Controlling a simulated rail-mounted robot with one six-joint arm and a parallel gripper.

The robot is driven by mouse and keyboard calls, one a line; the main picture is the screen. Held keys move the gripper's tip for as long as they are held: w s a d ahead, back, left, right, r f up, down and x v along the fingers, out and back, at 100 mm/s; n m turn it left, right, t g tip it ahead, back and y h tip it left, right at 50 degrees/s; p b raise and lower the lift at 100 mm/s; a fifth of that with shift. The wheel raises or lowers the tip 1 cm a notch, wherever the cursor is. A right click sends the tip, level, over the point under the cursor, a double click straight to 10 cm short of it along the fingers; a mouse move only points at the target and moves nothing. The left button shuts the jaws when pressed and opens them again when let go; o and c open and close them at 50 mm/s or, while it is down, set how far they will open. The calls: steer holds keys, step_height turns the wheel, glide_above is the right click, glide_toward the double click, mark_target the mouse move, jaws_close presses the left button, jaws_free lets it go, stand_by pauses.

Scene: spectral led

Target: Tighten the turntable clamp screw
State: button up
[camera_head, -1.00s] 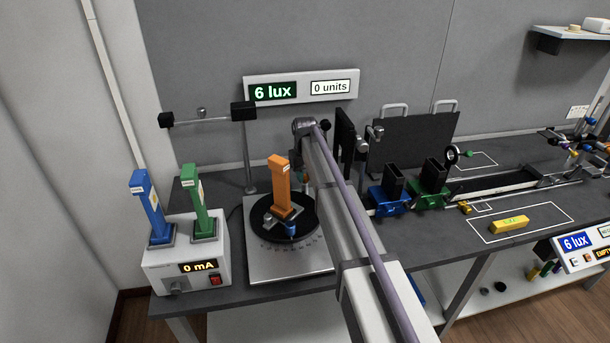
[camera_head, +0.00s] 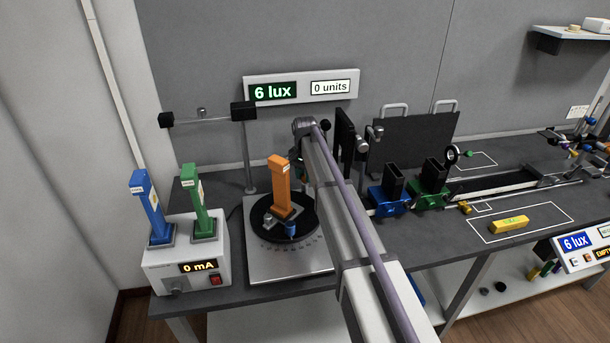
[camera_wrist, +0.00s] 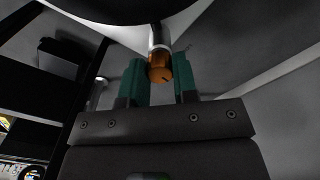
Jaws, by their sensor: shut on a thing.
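The clamp screw (camera_wrist: 159,68) shows in the wrist view as an orange-brown knob with a dark mark on its end, on a pale shaft. My gripper (camera_wrist: 160,82) has its two teal fingers on either side of the knob and is shut on it. The black round turntable (camera_head: 308,233) sits on a grey metal plate in the head view. An orange LED holder (camera_head: 280,185) stands upright on the turntable. In the head view my arm hides most of my gripper and the knob.
Blue (camera_head: 150,207) and green (camera_head: 196,203) LED holders stand on the white supply box (camera_head: 190,255), which reads 0 mA. The wall display (camera_head: 300,85) reads 6 lux and 0 units. A black panel (camera_head: 412,140) and an optical rail are to the right.

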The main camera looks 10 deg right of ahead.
steer(key=m, duration=0.4)
steer(key=shift+m, duration=1.9)
steer(key=o, duration=0.9)
steer(key=shift+o, duration=0.2)
step_height(320, 180, up, 11)
steer(key=p, duration=1)
steer(key=shift+p, duration=0.4)
